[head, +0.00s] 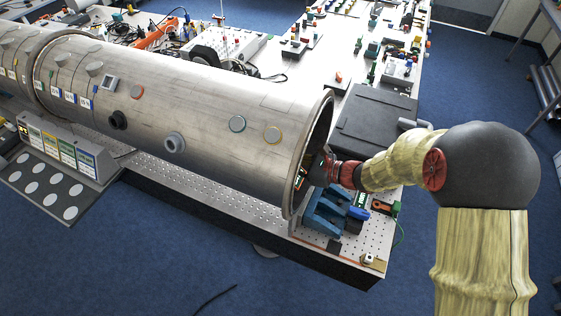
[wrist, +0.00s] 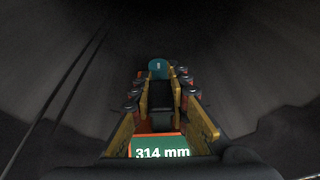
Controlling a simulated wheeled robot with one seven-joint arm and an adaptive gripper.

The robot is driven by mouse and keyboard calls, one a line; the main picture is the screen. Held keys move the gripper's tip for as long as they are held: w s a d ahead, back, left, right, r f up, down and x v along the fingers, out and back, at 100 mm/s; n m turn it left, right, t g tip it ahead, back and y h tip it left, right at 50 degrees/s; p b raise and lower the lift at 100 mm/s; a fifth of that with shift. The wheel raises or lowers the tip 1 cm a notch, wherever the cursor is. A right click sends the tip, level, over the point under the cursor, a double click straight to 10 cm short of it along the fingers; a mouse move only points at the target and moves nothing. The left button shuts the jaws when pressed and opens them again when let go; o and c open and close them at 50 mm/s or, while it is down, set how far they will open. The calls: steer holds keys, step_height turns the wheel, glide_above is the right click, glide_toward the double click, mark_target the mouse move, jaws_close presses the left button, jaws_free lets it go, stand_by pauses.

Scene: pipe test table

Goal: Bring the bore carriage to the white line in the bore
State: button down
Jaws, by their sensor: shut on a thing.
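The bore is the inside of a large metal pipe (head: 200,95) lying along the table; its open mouth faces right. My arm reaches into that mouth, and the head view hides the gripper's fingertips. In the wrist view the bore carriage (wrist: 159,69) sits ahead in the dark bore, with a teal rounded top, small dark and red wheels along both sides and a green readout showing 314 mm. My gripper (wrist: 160,97) is shut on the carriage, with yellowish fingers on both sides of its dark middle part. I see no white line in the dark bore.
The grey bore wall (wrist: 65,65) curves close around the carriage, with dark lines along its left side. A label panel (head: 60,150) stands at left.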

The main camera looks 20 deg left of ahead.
steer(key=shift+f+b, duration=0.3)
steer(key=shift+f, duration=0.1)
stand_by(0.6)
steer(key=c, duration=1.6)
jaws_free()
steer(key=shift+c, duration=0.2)
steer(key=shift+d, duration=0.15)
steer(key=v, duration=1.1)
steer(key=shift+d+r, duration=0.2)
steer(key=shift+d, duration=0.1)
steer(key=shift+s, duration=0.1)
